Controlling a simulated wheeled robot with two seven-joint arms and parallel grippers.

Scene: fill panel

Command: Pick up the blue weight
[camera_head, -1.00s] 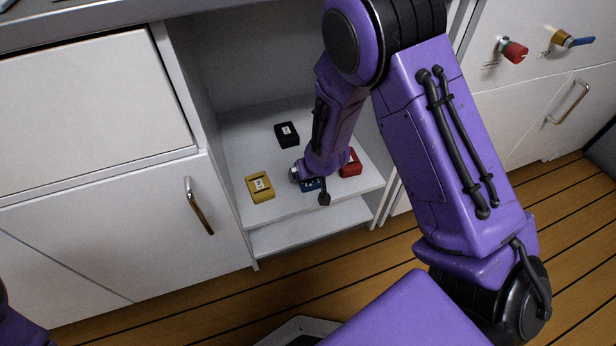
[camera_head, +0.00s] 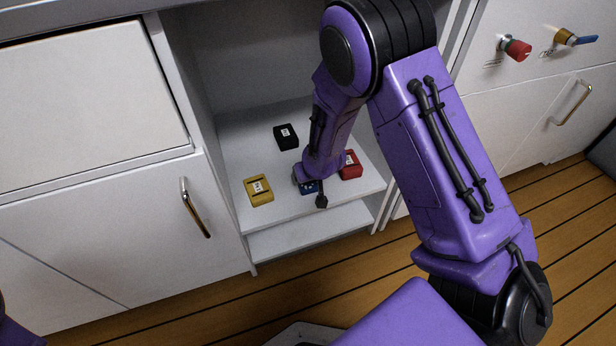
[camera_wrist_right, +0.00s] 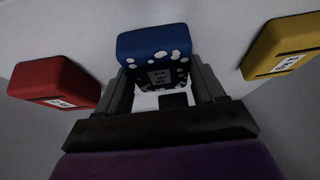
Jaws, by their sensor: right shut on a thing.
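The blue weight (camera_wrist_right: 155,46) is a blue block with white spots and a label, between the two fingers of my right gripper (camera_wrist_right: 168,92) in the right wrist view. The fingers are shut on it. In the head view only a small part of the blue weight (camera_head: 309,187) shows below my right gripper (camera_head: 308,180), at the shelf's front half; the wrist hides the rest. I cannot tell whether it touches the shelf. My left gripper is not in view; only a bit of purple shows at the lower left edge.
A red weight (camera_head: 350,166) stands close on the right, a yellow weight (camera_head: 259,191) on the left and a black weight (camera_head: 286,137) behind, all on the white shelf (camera_head: 235,140). Cabinet walls bound the shelf. A door with a handle (camera_head: 195,208) is at left.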

